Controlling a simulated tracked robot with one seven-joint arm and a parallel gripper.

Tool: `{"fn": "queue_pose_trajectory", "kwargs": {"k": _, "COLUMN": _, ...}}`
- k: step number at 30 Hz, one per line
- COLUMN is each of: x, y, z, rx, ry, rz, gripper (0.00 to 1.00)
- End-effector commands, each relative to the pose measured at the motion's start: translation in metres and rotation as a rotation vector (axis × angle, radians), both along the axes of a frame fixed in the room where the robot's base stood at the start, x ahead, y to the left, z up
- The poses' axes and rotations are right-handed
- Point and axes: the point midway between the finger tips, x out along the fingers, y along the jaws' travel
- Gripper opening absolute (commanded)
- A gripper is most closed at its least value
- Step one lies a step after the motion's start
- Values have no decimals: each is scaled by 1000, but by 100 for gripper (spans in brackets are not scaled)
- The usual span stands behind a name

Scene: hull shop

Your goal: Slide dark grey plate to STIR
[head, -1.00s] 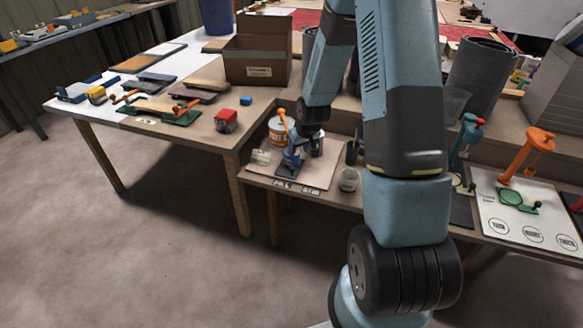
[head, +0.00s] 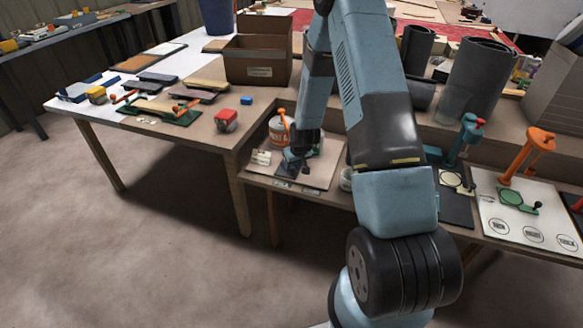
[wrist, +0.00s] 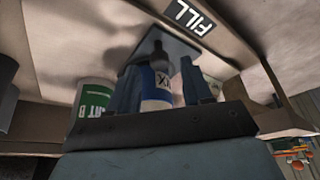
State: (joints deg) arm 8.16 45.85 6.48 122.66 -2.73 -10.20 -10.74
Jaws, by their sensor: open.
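My gripper (head: 295,162) is low over the small board (head: 322,172) on the middle bench. In the wrist view my gripper (wrist: 162,82) is open, its fingers on either side of a blue container (wrist: 156,84) with a white label and a dark top. I cannot tell whether they touch it. The dark grey plate (wrist: 187,47) shows flat behind the container, close to the FILL label (wrist: 195,17). In the head view my gripper mostly covers the plate.
A green-labelled can (wrist: 92,97) stands beside the fingers in the wrist view. An orange-and-white tub (head: 280,131) stands behind my gripper, and a small pale card (head: 261,157) lies left. A pale cup (head: 346,180) sits right, partly behind my arm.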

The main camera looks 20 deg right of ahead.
Motion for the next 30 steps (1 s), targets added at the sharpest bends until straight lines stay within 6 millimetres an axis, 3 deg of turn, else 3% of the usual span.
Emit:
{"fn": "queue_pose_trajectory", "kwargs": {"k": 7, "x": 8, "y": 1, "z": -18, "rx": -1, "ry": -1, "rz": 0, "gripper": 50}}
{"fn": "queue_pose_trajectory", "kwargs": {"k": 18, "x": 9, "y": 1, "z": -21, "rx": -1, "ry": -1, "rz": 0, "gripper": 50}}
{"fn": "queue_pose_trajectory", "kwargs": {"k": 30, "x": 9, "y": 1, "z": -21, "rx": -1, "ry": -1, "rz": 0, "gripper": 11}}
